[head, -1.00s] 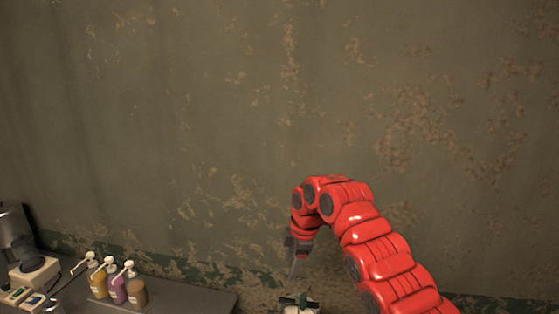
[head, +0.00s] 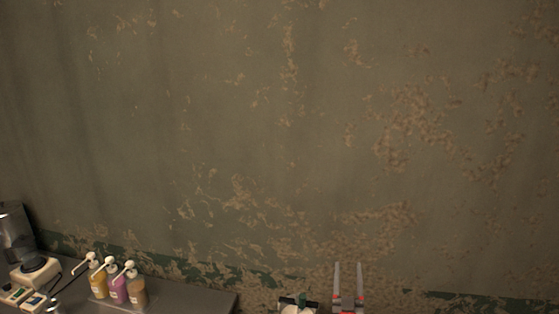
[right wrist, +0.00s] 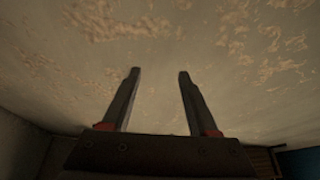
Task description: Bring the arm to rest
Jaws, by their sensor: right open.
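My right gripper (head: 348,284) shows at the bottom edge of the head view, right of centre, with its two fingers pointing up and apart. In the right wrist view the same gripper (right wrist: 157,88) has its fingers spread with nothing between them, in front of the peeling wall. The rest of my right arm is below the head view's edge. My left gripper is not in view.
A dark counter (head: 190,297) at the lower left bears several pump bottles, including a purple one (head: 118,290), and a blender-like machine (head: 34,268). A partly cut-off white object (head: 297,308) is left of my right gripper. The stained wall (head: 280,130) fills the background.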

